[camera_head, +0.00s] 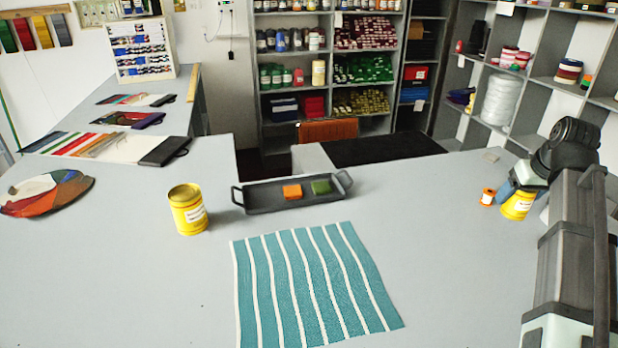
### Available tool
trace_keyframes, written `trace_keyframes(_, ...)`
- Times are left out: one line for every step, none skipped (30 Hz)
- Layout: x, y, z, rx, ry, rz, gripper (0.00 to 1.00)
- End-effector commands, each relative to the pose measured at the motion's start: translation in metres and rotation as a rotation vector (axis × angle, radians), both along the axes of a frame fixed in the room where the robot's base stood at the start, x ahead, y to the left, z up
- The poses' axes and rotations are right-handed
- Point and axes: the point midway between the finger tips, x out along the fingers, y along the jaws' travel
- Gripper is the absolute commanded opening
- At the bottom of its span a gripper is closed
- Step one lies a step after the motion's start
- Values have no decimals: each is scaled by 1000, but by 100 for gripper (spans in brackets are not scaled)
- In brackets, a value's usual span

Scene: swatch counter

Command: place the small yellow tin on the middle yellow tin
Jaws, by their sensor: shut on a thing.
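A yellow tin (188,210) with a white label and a dark golden lid stands upright on the grey counter, left of the tray; it looks like the middle yellow tin. Another yellow tin (518,206), which looks like the small one, is at the right, tilted, with a white label. My gripper (520,190) is shut on this tin, coming from above, and hides its upper part. Whether the held tin touches the counter I cannot tell. The two tins are far apart, with the tray between them.
A dark tray (272,207) holds an orange block (292,192) and a green block (321,187). A striped teal cloth (312,285) lies in front. A small orange item (487,197) stands close left of the held tin. Leather swatches (48,193) lie at far left.

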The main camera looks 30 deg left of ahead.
Motion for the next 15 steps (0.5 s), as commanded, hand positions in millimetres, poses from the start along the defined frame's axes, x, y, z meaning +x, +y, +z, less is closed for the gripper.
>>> trace_keyframes(-2,20,1,0,-1,28,24)
trace_keyframes(-3,30,1,0,-1,43,24)
trace_keyframes(-5,43,1,0,-2,61,24)
trace_keyframes(-7,53,1,0,-2,75,24)
trace_keyframes(-8,62,1,0,-2,89,24)
trace_keyframes(-10,75,2,1,-3,109,24)
trace_keyframes(-12,85,2,0,-3,123,24)
trace_keyframes(-14,94,2,0,-3,137,24)
trace_keyframes(-17,107,3,0,-4,155,24)
trace_keyframes(-19,117,3,1,-4,170,24)
trace_keyframes(-21,127,4,1,-4,183,24)
trace_keyframes(-24,139,4,1,-5,203,24)
trace_keyframes(-27,149,5,1,-5,216,24)
trace_keyframes(-29,158,5,1,-6,231,24)
trace_keyframes(-33,171,6,1,-7,249,24)
